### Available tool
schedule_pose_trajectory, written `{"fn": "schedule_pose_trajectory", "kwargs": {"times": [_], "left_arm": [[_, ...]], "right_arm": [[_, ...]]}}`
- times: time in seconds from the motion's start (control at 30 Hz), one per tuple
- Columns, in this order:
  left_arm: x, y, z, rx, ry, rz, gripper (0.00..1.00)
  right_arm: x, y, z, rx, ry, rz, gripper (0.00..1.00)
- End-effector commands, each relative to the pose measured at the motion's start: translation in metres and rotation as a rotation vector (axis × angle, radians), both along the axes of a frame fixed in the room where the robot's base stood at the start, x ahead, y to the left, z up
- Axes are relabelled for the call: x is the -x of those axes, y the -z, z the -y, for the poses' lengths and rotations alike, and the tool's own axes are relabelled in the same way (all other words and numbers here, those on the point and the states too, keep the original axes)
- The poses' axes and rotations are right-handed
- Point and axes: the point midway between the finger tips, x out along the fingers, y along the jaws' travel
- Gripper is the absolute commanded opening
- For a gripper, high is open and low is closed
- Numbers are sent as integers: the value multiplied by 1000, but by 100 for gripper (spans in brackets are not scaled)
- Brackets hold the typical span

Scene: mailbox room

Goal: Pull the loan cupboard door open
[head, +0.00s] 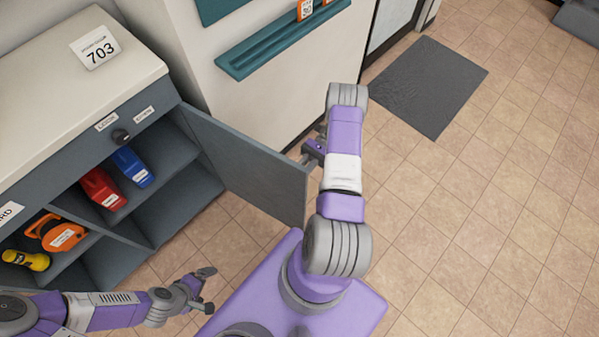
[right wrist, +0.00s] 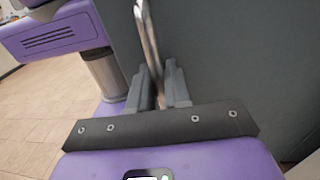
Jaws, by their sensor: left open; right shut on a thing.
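The loan cupboard (head: 147,139) is a grey-blue unit with a pale top at the left of the head view. Its grey door (head: 245,165) stands swung well out, showing the shelves inside. My right gripper (head: 313,152) is at the outer face of the door near its free edge, partly hidden by my arm. In the right wrist view its fingers (right wrist: 160,92) are shut around the metal bar handle (right wrist: 146,35) of the door. My left gripper (head: 209,290) is open and empty, low in front of the cupboard and apart from it.
On the shelves lie a red item (head: 102,188), a blue item (head: 131,167), an orange tool (head: 62,233) and a yellow item (head: 26,260). A teal wall ledge (head: 283,42) is behind the door. Tiled floor (head: 480,210) is free at right, with a dark mat (head: 428,86).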

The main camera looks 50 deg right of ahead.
Motion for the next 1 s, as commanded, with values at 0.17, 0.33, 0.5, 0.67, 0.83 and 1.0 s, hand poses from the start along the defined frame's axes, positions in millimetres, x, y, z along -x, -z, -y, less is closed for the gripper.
{"fn": "schedule_pose_trajectory", "kwargs": {"times": [0.17, 0.33, 0.5, 0.67, 0.83, 1.0], "left_arm": [[0, 0, 0, 0, 0, 0, 95], [0, 0, 0, 0, 0, 0, 95], [0, 0, 0, 0, 0, 0, 95], [0, 0, 0, 0, 0, 0, 95], [0, -7, 0, 0, 0, 0, 95], [0, -22, 0, 0, 0, 0, 95]], "right_arm": [[1, 1, 1, 3, -1, -5, 0], [1, 1, 1, 3, -1, -5, 0], [1, 1, 0, 2, -1, -3, 29], [0, 0, 0, 1, 0, -1, 29], [0, -14, 0, 0, 0, 0, 29], [0, -49, 1, 2, -1, 0, 29]]}}
